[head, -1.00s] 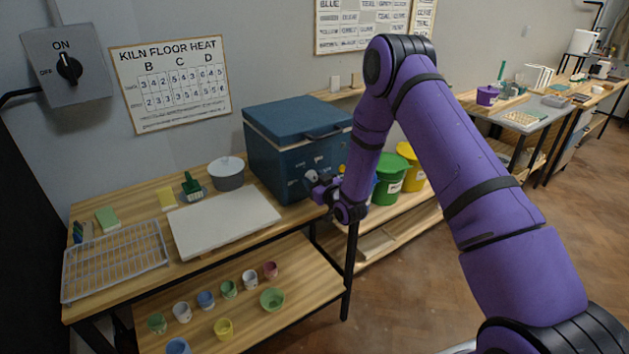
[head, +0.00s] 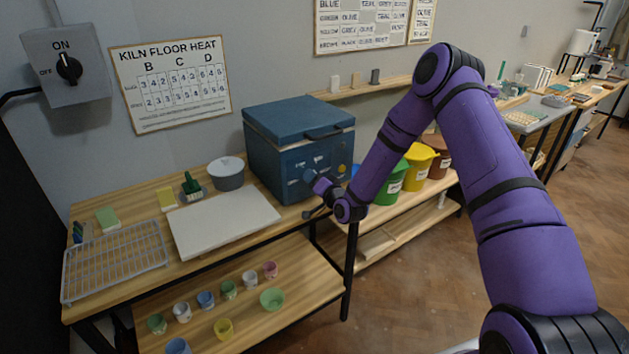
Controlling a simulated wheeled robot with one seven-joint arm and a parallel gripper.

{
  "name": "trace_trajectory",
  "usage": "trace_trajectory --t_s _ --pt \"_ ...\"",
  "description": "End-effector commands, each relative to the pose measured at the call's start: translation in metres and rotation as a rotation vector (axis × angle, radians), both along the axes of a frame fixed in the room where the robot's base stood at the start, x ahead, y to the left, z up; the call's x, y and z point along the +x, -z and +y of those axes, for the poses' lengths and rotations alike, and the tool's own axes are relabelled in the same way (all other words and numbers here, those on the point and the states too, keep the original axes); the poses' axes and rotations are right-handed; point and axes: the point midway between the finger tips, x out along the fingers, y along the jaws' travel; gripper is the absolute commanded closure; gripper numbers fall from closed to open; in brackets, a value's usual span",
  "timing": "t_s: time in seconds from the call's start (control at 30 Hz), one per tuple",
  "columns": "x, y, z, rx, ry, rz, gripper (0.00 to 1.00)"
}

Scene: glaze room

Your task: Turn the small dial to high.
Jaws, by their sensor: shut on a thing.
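The blue kiln (head: 275,160) stands on the right end of the wooden bench with its lid down. Its front panel carries small pale marks and an orange-yellow round part (head: 341,169) at the right. My gripper (head: 309,177) is at the kiln's front face, left of that orange-yellow part, and is shut on the small dial. The dial itself is hidden behind the gripper, so its setting cannot be read.
A white slab (head: 223,222), a grey pot (head: 227,178) and a wire rack (head: 115,262) occupy the bench left of the kiln. Coloured cups stand on the shelf below. Buckets, one yellow (head: 418,165), stand right of the kiln. A wall switch (head: 68,68) is at upper left.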

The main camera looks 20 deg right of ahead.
Motion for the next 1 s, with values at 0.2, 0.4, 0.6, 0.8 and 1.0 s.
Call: trace_trajectory --t_s 0.2,0.4,0.6,0.8,1.0 --pt "-0.0011 0.0024 -0.0010 0.195 0.002 0.069 0.75" --pt "-0.0013 0.0025 -0.0010 0.370 0.002 0.125 0.75" --pt "-0.0013 0.0027 -0.0004 0.521 0.001 0.174 0.75" --pt "-0.0013 0.0022 0.0001 0.628 0.000 0.209 0.75" --pt "-0.0014 0.0021 0.0006 0.691 -0.001 0.230 0.75"
